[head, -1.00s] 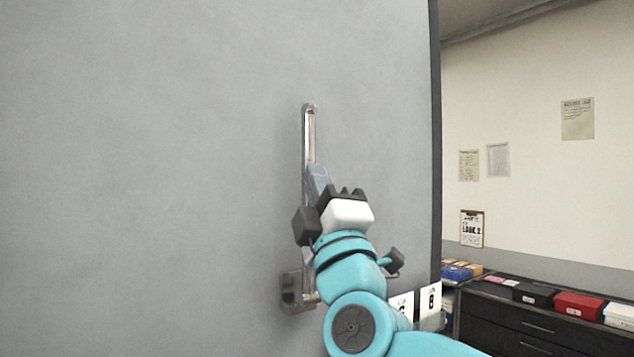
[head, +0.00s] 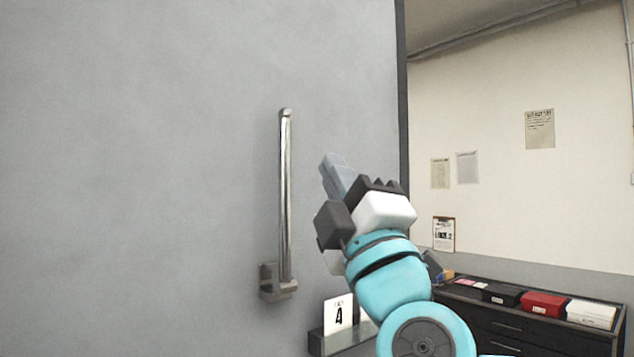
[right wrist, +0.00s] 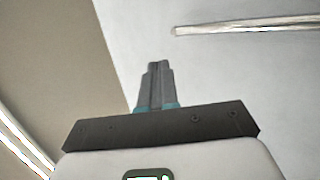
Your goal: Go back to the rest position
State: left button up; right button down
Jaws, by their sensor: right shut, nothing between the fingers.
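My right gripper (head: 336,176) is shut and empty in the head view. It is in front of the grey door panel, to the right of the metal handle and apart from it. In the right wrist view its fingers (right wrist: 155,85) are together with nothing between them. The handle (head: 286,190) is a long upright metal bar on the grey door (head: 150,180). The handle bar also shows at the top right of the right wrist view (right wrist: 250,25). My left gripper is not in view.
A dark drawer cabinet (head: 505,322) stands at the right, with a red box (head: 543,304), a black box (head: 502,293) and a white box (head: 590,313) on top. Papers and a clipboard (head: 444,234) hang on the wall.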

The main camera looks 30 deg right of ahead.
jog(key=shift+s+a, duration=0.3)
jog(key=shift+s, duration=0.6)
jog(key=shift+d, duration=0.1)
